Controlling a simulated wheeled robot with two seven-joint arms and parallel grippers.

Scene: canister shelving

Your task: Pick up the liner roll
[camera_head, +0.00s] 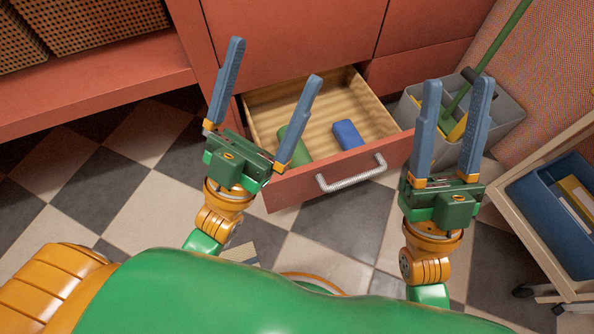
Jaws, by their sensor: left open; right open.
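An open drawer (388,149) holds a green rounded item (291,133) on its left side and a small blue item (347,134) near its middle. The green item looks like a roll, but I cannot tell for certain which of the two is the liner roll. My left gripper (276,61) is open and empty, its fingers spread over the drawer's left part. Its right finger covers part of the green item. My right gripper (458,81) is open and empty, right of the drawer and in front of a grey bin.
The drawer's front has a silver handle (351,173). The grey bin (507,111) with a green-handled tool stands right of the drawer. A cart with a blue bin (542,205) is at the far right. Woven baskets (90,22) sit on a shelf at upper left. Checkered floor is mostly clear.

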